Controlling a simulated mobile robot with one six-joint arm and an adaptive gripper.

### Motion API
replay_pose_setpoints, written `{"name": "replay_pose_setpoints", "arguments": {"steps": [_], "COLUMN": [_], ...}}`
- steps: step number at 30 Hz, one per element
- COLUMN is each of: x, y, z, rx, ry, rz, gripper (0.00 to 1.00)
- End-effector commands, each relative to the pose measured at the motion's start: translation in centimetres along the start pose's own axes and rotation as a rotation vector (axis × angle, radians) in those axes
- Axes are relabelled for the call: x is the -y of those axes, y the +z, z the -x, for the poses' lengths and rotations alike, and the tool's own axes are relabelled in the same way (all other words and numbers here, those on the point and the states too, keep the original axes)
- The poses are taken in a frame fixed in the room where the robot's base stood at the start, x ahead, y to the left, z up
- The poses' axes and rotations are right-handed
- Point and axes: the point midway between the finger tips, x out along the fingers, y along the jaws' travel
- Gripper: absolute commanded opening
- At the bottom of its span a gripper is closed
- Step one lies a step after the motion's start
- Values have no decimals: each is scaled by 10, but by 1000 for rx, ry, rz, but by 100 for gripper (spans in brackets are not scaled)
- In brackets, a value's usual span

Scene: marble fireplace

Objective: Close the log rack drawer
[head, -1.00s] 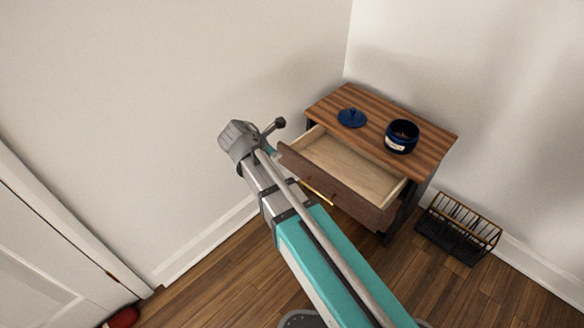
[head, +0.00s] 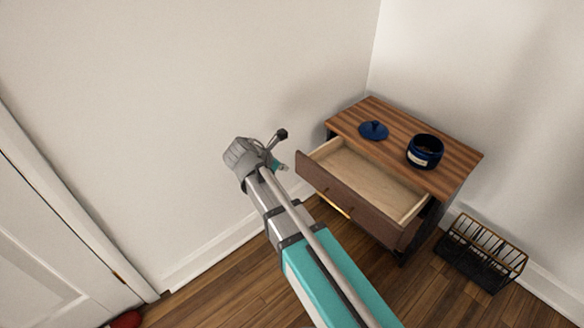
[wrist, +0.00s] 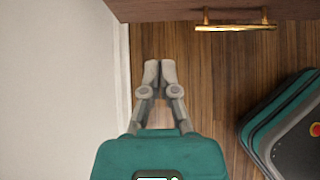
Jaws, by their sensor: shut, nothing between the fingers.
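The drawer (head: 352,203) is pulled well out of a small wooden cabinet (head: 458,152) with a striped wood top. It is pale and empty inside, with a dark brown front. In the wrist view the drawer front (wrist: 185,9) crosses the top edge, and its gold bar handle (wrist: 236,27) is at upper right. My gripper (head: 284,168) is just left of the drawer's left front corner in the head view. In the wrist view my gripper (wrist: 160,65) has its two fingers together and empty, over the floor and short of the drawer front, left of the handle.
A blue lid (head: 373,130) and an open blue jar (head: 424,151) stand on the cabinet top. A black and brass rack (head: 482,252) is on the floor at right. A white wall (wrist: 60,80) runs close along my gripper's left. Wood floor lies before the drawer.

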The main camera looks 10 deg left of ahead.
Motion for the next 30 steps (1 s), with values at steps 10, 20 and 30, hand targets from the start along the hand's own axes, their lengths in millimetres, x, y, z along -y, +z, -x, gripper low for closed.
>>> {"name": "replay_pose_setpoints", "arguments": {"steps": [10,20,30], "x": [0,0,0], "y": [-3,-2,8], "z": [-33,-70,-103], "rx": [0,0,0], "ry": [-1,-1,-2], "rz": [-1,-1,-2], "gripper": [0,0,0]}}
